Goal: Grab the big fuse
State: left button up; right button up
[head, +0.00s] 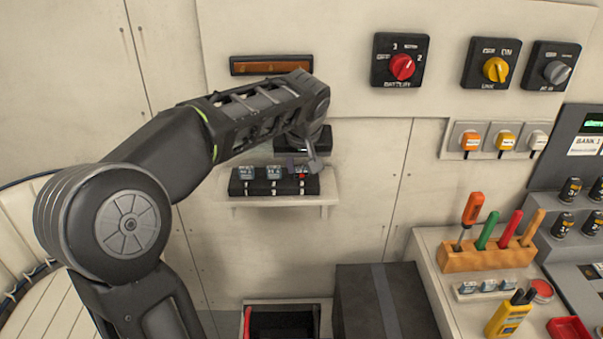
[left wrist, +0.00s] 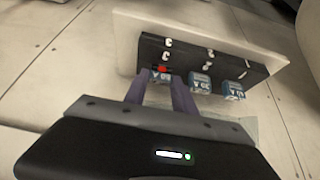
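A black fuse block (head: 274,186) sits on a small cream wall shelf and holds three fuses in a row. The fuse with a red mark (left wrist: 161,75) is at the left end of the row in the left wrist view and at the right end in the head view. My left gripper (left wrist: 160,82) has its two purple fingers apart, one on each side of this fuse; whether they press on it I cannot tell. The fuse still looks seated in the block. The other two fuses, light blue (left wrist: 201,83) and (left wrist: 233,90), stand beside it. My right gripper is out of view.
The cream shelf (head: 325,196) juts from the wall. A dark box (head: 350,300) and an open bin with red inside (head: 283,323) are below. On the right counter are a wooden tool holder (head: 487,257), small fuses (head: 487,287) and a yellow meter (head: 508,318).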

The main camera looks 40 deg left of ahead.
pick_arm(q)
grip_shut()
jog(key=shift+r, duration=0.15)
jog(key=shift+r, duration=0.6)
notch_tip(320, 180, up, 17)
jog(key=p, duration=0.4)
jog(key=shift+f, duration=0.2)
